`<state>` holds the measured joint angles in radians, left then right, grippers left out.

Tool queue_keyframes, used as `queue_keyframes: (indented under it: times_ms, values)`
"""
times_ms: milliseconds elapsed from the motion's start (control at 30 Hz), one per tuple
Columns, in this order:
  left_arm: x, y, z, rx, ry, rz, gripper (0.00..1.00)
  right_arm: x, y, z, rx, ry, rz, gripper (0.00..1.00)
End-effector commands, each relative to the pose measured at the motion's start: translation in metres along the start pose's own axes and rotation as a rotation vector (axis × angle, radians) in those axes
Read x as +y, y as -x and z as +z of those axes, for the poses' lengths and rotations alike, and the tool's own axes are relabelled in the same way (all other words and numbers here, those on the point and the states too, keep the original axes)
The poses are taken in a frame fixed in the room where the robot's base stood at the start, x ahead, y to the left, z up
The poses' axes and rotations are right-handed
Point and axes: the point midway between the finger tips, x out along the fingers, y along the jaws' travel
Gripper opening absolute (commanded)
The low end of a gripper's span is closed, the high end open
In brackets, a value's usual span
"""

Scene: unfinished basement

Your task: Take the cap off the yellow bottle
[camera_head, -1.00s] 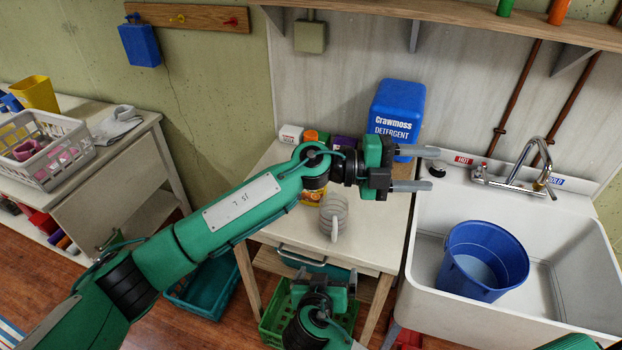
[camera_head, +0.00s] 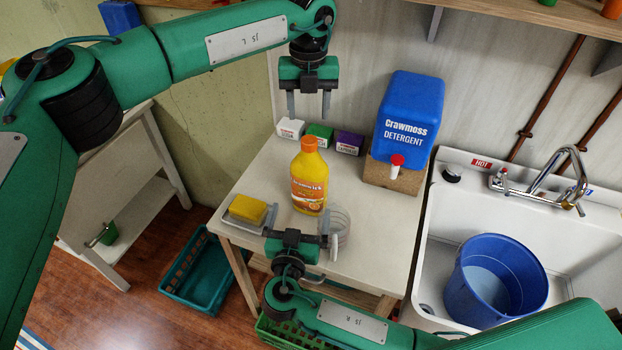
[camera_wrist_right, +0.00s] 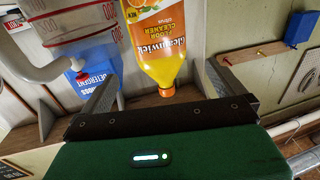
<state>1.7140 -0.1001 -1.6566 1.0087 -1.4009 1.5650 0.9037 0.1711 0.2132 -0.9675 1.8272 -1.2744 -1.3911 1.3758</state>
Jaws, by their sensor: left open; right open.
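The yellow bottle (camera_head: 309,190) stands upright on the table, with its orange cap (camera_head: 309,142) on top. It also shows upside down in the right wrist view (camera_wrist_right: 155,40), cap (camera_wrist_right: 166,92) included. My left gripper (camera_head: 308,108) is open and empty, its fingers pointing down, above the bottle and apart from it. My right gripper (camera_head: 298,220) is open, in front of the bottle's lower part, its fingers towards the bottle. In the right wrist view the bottle appears between its two fingers (camera_wrist_right: 155,88), and I see no contact.
A clear jug (camera_head: 341,222) stands right beside my right gripper, partly hidden by it. A yellow sponge (camera_head: 248,208) lies in a dish at the left. Small boxes (camera_head: 320,136) and a blue detergent container (camera_head: 408,115) stand behind. The sink with a blue bucket (camera_head: 495,285) is right.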

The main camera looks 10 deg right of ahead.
Motion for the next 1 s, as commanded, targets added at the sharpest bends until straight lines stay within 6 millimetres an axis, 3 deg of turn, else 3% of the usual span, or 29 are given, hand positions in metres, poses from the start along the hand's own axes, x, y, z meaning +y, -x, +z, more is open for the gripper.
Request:
queue_keyframes:
  times_ms: [600, 800, 1000]
  values:
    - [-0.001, -0.001, -0.001, 0.002, -0.002, -0.004, 0.52, 0.001, -0.109, -0.001, 0.003, 0.002, 0.002, 1.00]
    - [-0.001, -0.001, -0.001, 0.002, -0.002, -0.004, 0.52, 0.001, -0.129, -0.001, 0.001, 0.001, 0.002, 1.00]
    - [-0.001, -0.001, -0.001, 0.002, -0.002, -0.004, 0.52, 0.001, -0.135, 0.000, -0.001, 0.000, 0.002, 1.00]
